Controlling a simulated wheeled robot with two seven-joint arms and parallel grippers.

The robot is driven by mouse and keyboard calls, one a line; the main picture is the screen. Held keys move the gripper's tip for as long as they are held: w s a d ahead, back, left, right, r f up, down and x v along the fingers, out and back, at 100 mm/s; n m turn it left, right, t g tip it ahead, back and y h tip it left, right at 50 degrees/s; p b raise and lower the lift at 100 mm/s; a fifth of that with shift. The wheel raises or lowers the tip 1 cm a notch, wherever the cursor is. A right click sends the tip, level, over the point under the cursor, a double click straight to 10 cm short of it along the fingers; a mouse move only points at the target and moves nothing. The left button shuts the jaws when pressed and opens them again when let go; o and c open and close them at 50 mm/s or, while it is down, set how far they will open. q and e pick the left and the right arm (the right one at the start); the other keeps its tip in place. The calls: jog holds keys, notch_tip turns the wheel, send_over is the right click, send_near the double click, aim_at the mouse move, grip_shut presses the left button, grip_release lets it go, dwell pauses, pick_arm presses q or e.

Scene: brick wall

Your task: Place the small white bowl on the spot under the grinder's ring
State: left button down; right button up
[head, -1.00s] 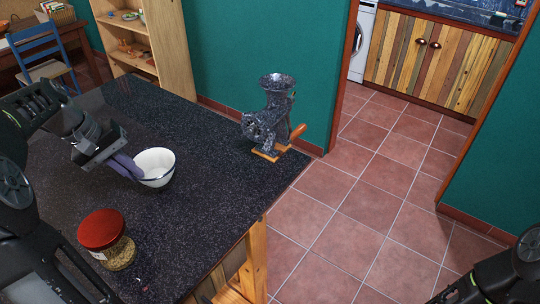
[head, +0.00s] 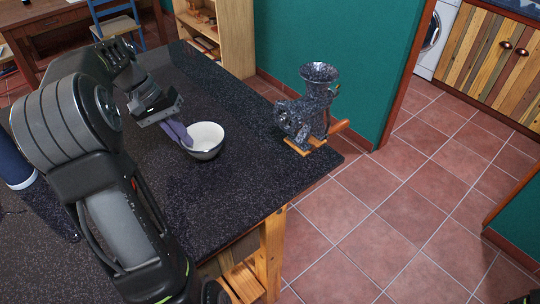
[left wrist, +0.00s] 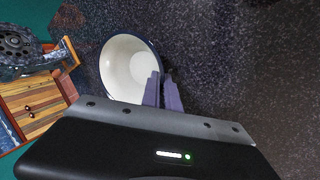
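The small white bowl (head: 206,137), dark-rimmed, is upright over the dark speckled table, left of the grinder. My left gripper (head: 180,134) has its purple fingers at the bowl's left rim. In the left wrist view the fingers (left wrist: 162,92) pinch the edge of the bowl (left wrist: 124,68), one inside and one outside. I cannot tell how far the bowl is above the table. The speckled metal grinder (head: 310,108) stands on a wooden base near the table's right corner; part of it shows in the left wrist view (left wrist: 22,48). The spot under its ring is not clearly visible. My right gripper is out of view.
The dark tabletop (head: 235,180) is clear between bowl and grinder. The table's right edge lies close to the grinder. A wooden shelf (head: 235,35) and green wall (head: 350,50) stand behind. My left arm covers much of the table's left part.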

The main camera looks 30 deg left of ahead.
pick_arm(q)
jog(key=w+d, duration=0.2)
jog(key=d, duration=0.2)
jog(key=w+d+p, duration=0.1)
jog(key=w+d, duration=0.1)
jog(key=d, duration=0.1)
jog(key=w+d+p, duration=0.1)
jog(key=w+d, duration=0.1)
jog(key=d, duration=0.2)
jog(key=shift+w+d, duration=0.15)
jog(key=shift+d, duration=0.15)
jog(key=shift+w+d+r, duration=0.1)
jog(key=shift+w+d, duration=0.05)
jog(key=shift+d, duration=0.1)
jog(key=d, duration=0.1)
jog(key=w+d+p, duration=0.1)
jog(key=w+d, duration=0.1)
jog(key=shift+d, duration=0.3)
jog(key=shift+s+f+p, duration=0.1)
jog(key=shift+f+p, duration=0.3)
jog(key=shift+f, duration=0.1)
jog(key=shift+a+f, duration=0.1)
jog(key=shift+f, duration=0.25)
